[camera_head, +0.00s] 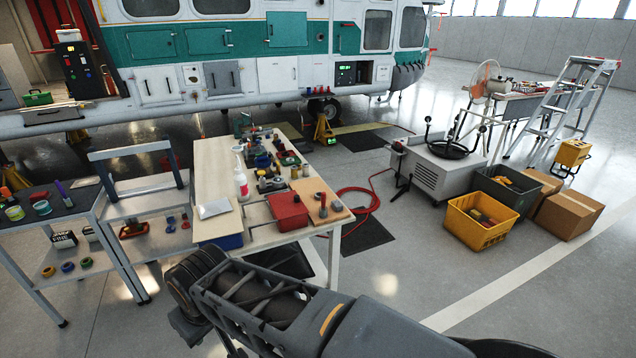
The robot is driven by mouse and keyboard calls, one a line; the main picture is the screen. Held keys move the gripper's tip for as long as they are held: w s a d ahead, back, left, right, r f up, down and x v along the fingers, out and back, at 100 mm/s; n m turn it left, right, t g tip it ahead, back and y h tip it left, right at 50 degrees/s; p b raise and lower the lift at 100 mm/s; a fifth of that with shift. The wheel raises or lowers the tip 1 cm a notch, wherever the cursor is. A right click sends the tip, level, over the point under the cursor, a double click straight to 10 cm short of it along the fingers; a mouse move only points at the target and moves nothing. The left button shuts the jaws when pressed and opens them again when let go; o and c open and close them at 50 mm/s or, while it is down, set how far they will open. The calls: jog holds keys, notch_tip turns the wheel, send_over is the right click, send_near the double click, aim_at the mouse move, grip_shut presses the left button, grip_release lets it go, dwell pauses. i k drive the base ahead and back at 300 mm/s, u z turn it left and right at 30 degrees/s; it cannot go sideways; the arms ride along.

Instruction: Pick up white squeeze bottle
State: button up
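The white squeeze bottle (241,182) stands upright on the wooden-topped workbench, towards its left side. It has a white body with a red band and a narrow nozzle at the top. My dark grey arm crosses the bottom of the view, in front of the bench's near end. The fingers of my gripper do not show, so its opening and place relative to the bottle cannot be seen. Nothing hides the bottle from this camera.
The workbench (210,159) holds a red box (288,211), a white cloth or paper (214,208) and several tools. A grey cart (86,219) stands close at left. A yellow crate (477,231) and cardboard box (569,213) stand at right. A red hose (372,199) lies on the floor.

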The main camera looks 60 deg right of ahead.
aim_at(240, 180)
jog(key=z, duration=0.55)
jog(key=i, duration=1.5)
